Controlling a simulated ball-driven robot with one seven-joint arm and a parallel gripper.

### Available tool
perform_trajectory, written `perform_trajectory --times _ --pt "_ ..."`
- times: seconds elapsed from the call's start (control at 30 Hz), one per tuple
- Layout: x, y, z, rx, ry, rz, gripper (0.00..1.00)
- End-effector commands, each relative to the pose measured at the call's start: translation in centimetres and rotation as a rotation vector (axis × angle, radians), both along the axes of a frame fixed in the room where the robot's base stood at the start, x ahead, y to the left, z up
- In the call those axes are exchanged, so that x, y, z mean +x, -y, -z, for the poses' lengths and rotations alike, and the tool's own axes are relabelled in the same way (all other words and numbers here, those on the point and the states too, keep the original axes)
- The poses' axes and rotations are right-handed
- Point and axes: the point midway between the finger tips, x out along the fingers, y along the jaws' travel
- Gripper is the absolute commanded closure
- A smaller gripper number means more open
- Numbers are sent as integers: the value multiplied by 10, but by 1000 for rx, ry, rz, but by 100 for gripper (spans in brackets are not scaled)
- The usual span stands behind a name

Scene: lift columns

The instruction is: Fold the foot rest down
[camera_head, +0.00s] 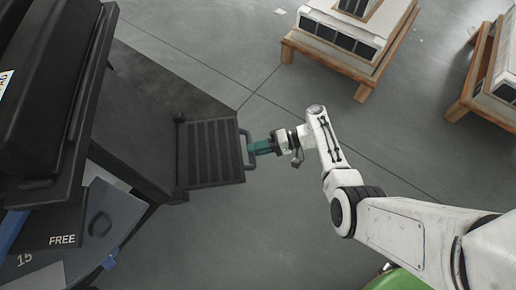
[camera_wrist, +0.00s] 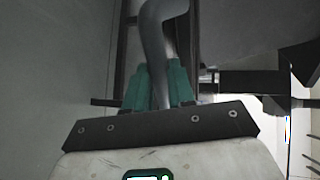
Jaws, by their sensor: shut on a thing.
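The foot rest (camera_head: 212,152) is a dark ribbed plate that stands out flat from the base of the black column at the left of the head view. A grey loop handle (camera_head: 247,148) is on its right edge. My gripper (camera_head: 256,147) has green fingers and reaches the handle from the right. In the wrist view the green fingers (camera_wrist: 159,84) sit on either side of the grey curved handle (camera_wrist: 153,40) and are shut on it. The part of the handle between the fingers is partly hidden.
The black column (camera_head: 130,110) stands left of the foot rest. Grey boxes on wooden pallets (camera_head: 355,75) stand at the top, and another pallet (camera_head: 480,95) is at the right edge. The grey floor (camera_head: 250,230) below the foot rest is clear.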

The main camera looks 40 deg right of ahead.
Motion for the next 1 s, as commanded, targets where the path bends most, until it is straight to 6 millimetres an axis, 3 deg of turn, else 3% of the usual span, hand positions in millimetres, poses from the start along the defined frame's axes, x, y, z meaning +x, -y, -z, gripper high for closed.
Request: perform_trajectory --times 0.03,0.23,0.27,0.5,1.0 --pt "-6 -1 14 -16 -25 6 100" --pt "-8 -2 16 -15 -27 6 100" --pt "-8 -2 16 -15 -27 6 76" --pt "-8 -2 15 -14 -26 2 53" --pt "-5 0 10 -12 -18 5 52"
